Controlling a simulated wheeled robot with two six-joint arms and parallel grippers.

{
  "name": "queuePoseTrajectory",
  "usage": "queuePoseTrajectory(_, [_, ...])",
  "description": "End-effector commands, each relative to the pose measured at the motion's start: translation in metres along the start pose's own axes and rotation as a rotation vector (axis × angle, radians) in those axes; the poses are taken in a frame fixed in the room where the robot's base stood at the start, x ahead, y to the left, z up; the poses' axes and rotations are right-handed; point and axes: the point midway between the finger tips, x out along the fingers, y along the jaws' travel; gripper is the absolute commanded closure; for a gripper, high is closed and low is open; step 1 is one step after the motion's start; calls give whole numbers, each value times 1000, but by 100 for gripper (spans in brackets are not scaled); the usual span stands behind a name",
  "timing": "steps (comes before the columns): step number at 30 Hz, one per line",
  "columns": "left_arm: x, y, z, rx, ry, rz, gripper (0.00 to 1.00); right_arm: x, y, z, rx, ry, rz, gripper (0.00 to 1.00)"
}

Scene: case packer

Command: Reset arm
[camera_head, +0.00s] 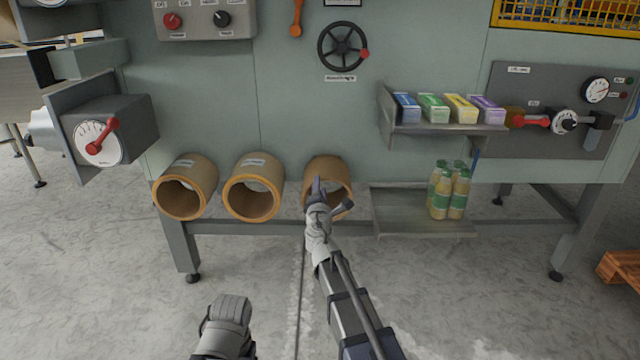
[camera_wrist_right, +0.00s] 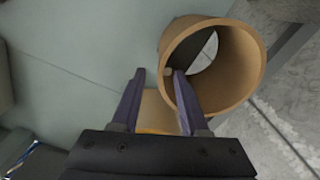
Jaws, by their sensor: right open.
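My right arm (camera_head: 345,290) reaches forward and up from the bottom of the head view. My right gripper (camera_head: 317,186) is at the front of the rightmost tan tube (camera_head: 340,167) and covers part of its opening. In the right wrist view my right gripper (camera_wrist_right: 160,72) has its two dark purple fingers apart. A tan tube (camera_wrist_right: 248,65) opens just beyond the right finger. I see nothing clearly held between the fingers. Part of my left arm (camera_head: 226,320) shows at the bottom of the head view. My left gripper cannot be made out.
Two more tan tubes, the left one (camera_head: 185,185) and the middle one (camera_head: 252,188), stick out beside it. A shelf (camera_head: 440,130) with small boxes and a lower tray (camera_head: 395,213) with bottles (camera_head: 450,190) are to the right. A handwheel (camera_head: 342,47) is above. The floor in front is clear.

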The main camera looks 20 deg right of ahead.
Motion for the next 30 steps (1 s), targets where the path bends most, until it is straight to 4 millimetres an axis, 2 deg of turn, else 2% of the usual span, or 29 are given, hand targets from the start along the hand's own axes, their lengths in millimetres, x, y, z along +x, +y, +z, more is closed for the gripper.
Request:
queuePoseTrajectory(9, [-1, 0, 0, 0, 0, 0, 21, -3, -1, 0, 24, -10, -10, 56])
queuePoseTrajectory(11, [-2, 0, 0, 0, 0, 0, 21, -11, -3, 1, 80, -32, -35, 56])
queuePoseTrajectory(14, [-6, -1, 0, 0, 0, 0, 21, -36, -18, 2, 256, -105, -132, 56])
queuePoseTrajectory(17, [-11, -1, 1, -1, 0, -1, 21, -78, -50, -4, 491, -202, -308, 56])
queuePoseTrajectory(21, [-17, -2, 1, -1, -1, -1, 21, -156, -102, -35, 766, -327, -631, 56])
queuePoseTrajectory(24, [-20, -2, 1, -1, -1, -2, 21, -216, -129, -62, 884, -395, -860, 56])
queuePoseTrajectory(27, [-23, -3, 2, -2, -1, -2, 21, -270, -145, -85, 945, -444, -1061, 56])
queuePoseTrajectory(30, [-25, -3, 2, -2, -1, -2, 21, -317, -152, -103, 970, -481, -1230, 56])
